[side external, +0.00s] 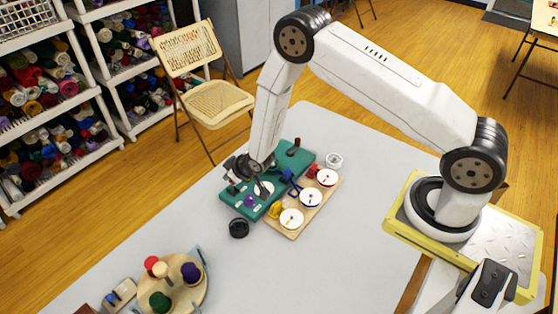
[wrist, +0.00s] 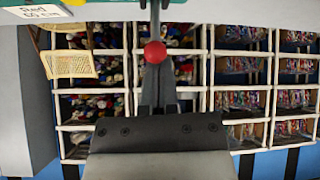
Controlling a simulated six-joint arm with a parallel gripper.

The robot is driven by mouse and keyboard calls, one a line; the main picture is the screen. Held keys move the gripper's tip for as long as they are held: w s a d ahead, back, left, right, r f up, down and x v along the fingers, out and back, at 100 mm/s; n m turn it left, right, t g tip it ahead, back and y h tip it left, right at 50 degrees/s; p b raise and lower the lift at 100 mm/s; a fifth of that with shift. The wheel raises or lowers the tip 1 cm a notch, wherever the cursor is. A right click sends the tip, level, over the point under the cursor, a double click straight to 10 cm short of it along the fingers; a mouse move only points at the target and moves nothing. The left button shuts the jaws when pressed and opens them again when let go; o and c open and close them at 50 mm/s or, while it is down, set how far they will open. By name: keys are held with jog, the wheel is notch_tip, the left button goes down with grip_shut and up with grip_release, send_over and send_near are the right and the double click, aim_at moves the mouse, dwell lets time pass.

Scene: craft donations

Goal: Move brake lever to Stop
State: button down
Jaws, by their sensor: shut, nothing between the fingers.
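I cannot tell if the ball touches the fingers. Nothing is held. I cannot make out a Stop mark or which lever is the brake.
A wooden board (side external: 328,205) with several white dials adjoins the green board. A black round thing (side external: 239,228) stands in front, and a round wooden tray (side external: 180,300) with colored pegs stands at lower left. A white cup (side external: 334,160) is behind. The table's right side is clear.

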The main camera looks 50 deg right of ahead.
jog(key=shift+s+t, duration=0.3)
jog(key=shift+s, duration=0.1)
jog(key=shift+r, duration=0.25)
jog(key=shift+r, duration=0.5)
jog(key=shift+w+r, duration=0.1)
jog(key=shift+r, duration=0.05)
jog(key=r+v, duration=0.1)
jog(key=v, duration=0.8)
jog(key=shift+w+a, duration=0.3)
jog(key=shift+a, duration=0.05)
dwell(0.6)
